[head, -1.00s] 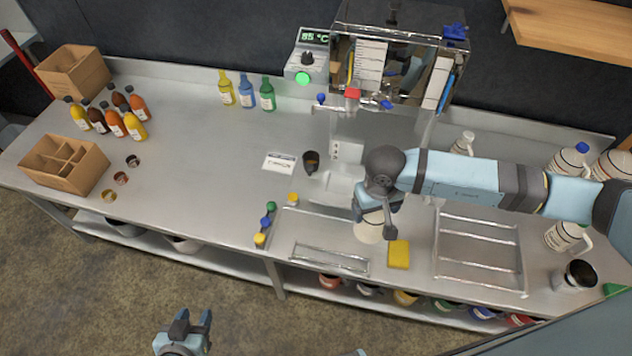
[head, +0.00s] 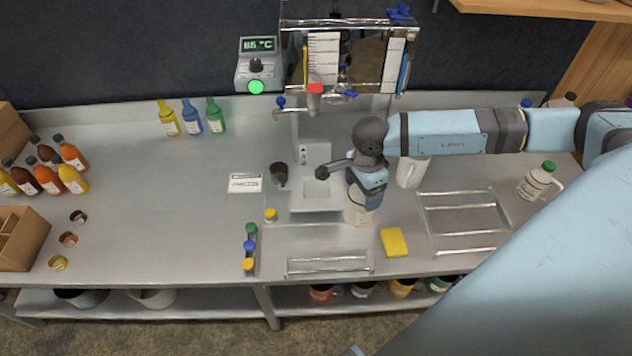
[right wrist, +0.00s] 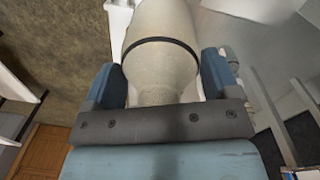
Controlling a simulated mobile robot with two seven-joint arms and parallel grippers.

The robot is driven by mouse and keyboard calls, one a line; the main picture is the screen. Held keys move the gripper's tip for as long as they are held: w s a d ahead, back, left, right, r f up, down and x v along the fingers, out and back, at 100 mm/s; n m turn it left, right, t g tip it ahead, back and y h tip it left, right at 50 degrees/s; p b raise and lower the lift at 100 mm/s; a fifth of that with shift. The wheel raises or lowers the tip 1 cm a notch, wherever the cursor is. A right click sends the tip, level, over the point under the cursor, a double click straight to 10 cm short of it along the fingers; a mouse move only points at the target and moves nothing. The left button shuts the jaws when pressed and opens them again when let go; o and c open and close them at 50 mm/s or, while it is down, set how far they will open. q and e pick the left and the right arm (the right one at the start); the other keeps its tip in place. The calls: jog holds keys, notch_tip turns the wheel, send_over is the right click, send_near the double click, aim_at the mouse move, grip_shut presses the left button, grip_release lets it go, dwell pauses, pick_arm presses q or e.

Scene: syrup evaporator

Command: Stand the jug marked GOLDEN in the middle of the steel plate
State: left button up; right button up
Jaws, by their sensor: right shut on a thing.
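My right gripper (head: 362,198) is shut on a cream jug (head: 357,214), held over or at the counter behind the yellow sponge. In the right wrist view the jug (right wrist: 160,55) sits between both fingers, with a dark band around its body. No mark on it is readable, so I cannot tell if it is the GOLDEN one. A flat steel plate (head: 310,201) lies under the spouts, left of the held jug. I cannot tell if the jug's base touches anything. My left gripper is not in view.
A yellow sponge (head: 394,242) and a wire rack (head: 462,222) lie right of the jug. A pale jug (head: 412,171) and a green-capped jug (head: 540,180) stand further right. A dark cup (head: 279,174) is left of the plate.

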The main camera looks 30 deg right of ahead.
jog(key=d+m, duration=0.1)
jog(key=m, duration=0.1)
jog(key=d+m+b, duration=0.1)
jog(key=m, duration=0.1)
jog(key=shift+s+d+f, duration=0.15)
jog(key=shift+s+d, duration=0.1)
jog(key=shift+d, duration=0.1)
jog(key=shift+d+m, duration=0.25)
jog(key=shift+m, duration=0.45)
jog(key=shift+d, duration=0.1)
pick_arm(q)
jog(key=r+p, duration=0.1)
jog(key=p, duration=0.1)
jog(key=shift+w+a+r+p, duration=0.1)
jog(key=shift+p, duration=0.3)
pick_arm(e)
jog(key=w+a+f, duration=0.1)
jog(key=w+a, duration=0.1)
jog(key=w, duration=0.6)
jog(key=w+a+f, duration=0.2)
jog(key=w+a, duration=0.1)
jog(key=w, duration=0.6)
jog(key=shift+a+m, duration=0.15)
jog(key=shift+m, duration=0.25)
jog(key=shift+f, duration=0.2)
